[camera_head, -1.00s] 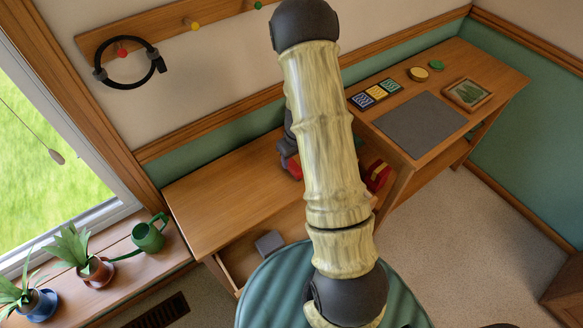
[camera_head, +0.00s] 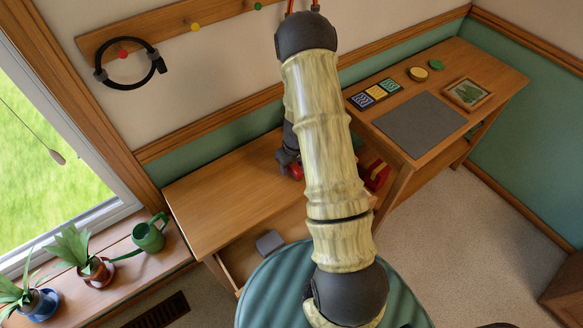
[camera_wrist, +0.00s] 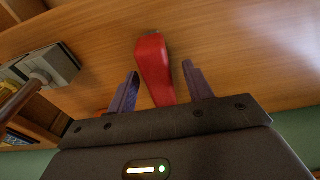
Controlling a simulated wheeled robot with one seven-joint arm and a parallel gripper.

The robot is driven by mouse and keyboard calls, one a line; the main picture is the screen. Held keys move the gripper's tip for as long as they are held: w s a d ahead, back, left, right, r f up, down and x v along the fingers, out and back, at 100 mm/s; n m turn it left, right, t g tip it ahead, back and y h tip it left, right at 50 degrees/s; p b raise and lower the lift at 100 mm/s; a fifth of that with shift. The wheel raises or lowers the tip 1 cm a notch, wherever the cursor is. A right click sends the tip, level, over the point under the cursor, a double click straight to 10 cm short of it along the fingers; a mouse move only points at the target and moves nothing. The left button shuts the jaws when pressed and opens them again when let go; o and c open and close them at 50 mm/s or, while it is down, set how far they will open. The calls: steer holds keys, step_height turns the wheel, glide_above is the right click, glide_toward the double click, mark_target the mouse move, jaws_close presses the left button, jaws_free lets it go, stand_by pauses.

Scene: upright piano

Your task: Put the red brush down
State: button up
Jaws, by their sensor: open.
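The red brush (camera_wrist: 153,65) lies on the wooden desk top in the wrist view, with its red part reaching between my fingers. My gripper (camera_wrist: 160,70) is open, with one dark finger on each side of the brush and visible gaps to both. In the head view a bit of red (camera_head: 296,171) shows on the desk beside my dark gripper (camera_head: 287,161). My arm hides much of that area. I cannot tell how far the fingertips are above the desk top.
The wooden desk (camera_head: 225,185) is clear to the left. A red and yellow object (camera_head: 377,174) sits right of my arm. A grey block (camera_head: 269,243) lies in an open drawer. A higher side table holds a grey mat (camera_head: 420,124), a picture frame (camera_head: 467,93) and patterned cards (camera_head: 376,92).

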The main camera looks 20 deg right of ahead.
steer(key=shift+f+b, duration=0.25)
steer(key=shift+b, duration=0.05)
stand_by(0.5)
jaws_close()
steer(key=shift+r, duration=0.15)
steer(key=shift+r+p, duration=0.25)
steer(key=shift+p, duration=0.2)
step_height(320, 180, up, 10)
steer(key=shift+f, duration=0.1)
stand_by(0.3)
